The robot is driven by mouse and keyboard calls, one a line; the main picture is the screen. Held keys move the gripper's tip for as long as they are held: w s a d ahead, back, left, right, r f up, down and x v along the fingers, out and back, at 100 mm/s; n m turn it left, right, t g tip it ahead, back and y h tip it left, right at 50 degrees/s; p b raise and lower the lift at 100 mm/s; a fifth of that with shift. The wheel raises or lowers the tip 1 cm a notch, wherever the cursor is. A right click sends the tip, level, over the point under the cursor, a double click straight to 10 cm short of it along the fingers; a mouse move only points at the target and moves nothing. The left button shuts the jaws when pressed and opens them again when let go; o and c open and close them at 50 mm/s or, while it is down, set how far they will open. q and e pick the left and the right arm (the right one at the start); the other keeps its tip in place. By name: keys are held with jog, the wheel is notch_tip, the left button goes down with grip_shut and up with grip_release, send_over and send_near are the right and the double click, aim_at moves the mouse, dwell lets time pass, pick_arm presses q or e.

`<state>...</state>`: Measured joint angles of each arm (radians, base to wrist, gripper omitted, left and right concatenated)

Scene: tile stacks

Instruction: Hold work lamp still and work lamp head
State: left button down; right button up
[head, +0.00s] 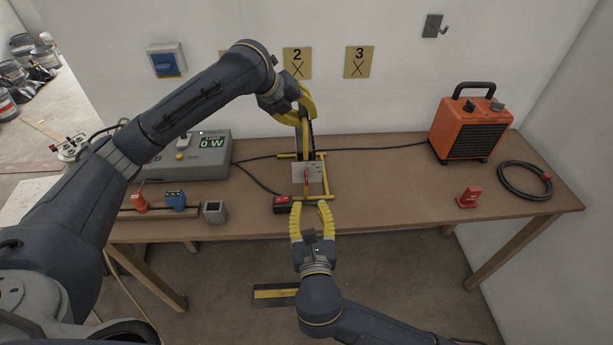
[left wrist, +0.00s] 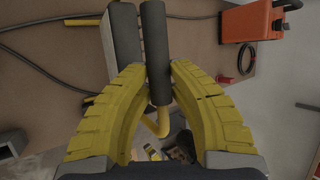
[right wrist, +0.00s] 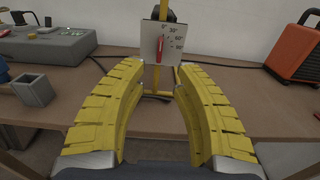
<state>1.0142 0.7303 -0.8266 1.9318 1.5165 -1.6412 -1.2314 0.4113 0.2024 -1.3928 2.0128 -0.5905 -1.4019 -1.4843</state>
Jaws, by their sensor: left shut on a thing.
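The work lamp (head: 325,188) stands on the bench, with a yellow tube frame and a dark upright head. A white angle plate (right wrist: 150,38) with a red pointer (right wrist: 160,49) is on its front; the pointer hangs roughly straight. My left gripper (head: 303,104) is at the lamp's top, shut on its dark padded handle (left wrist: 156,50). The dark lamp head (left wrist: 123,42) shows beside the handle in the left wrist view. My right gripper (head: 311,207) is open and empty at the bench's front edge, facing the angle plate; its fingertips (right wrist: 158,72) appear apart from the plate.
A grey power meter (head: 207,157) reading 0 W stands left on the bench (head: 390,185). A grey cup (head: 214,211), orange and blue connectors and a small red box (head: 283,204) lie near the front. An orange heater (head: 470,128), black cable coil (head: 526,180) and red block (head: 468,197) stand right.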

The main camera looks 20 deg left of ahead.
aim_at(307, 180)
jog(key=x, duration=1.1)
jog(key=shift+w, duration=0.1)
jog(key=shift+c, duration=0.5)
grip_shut()
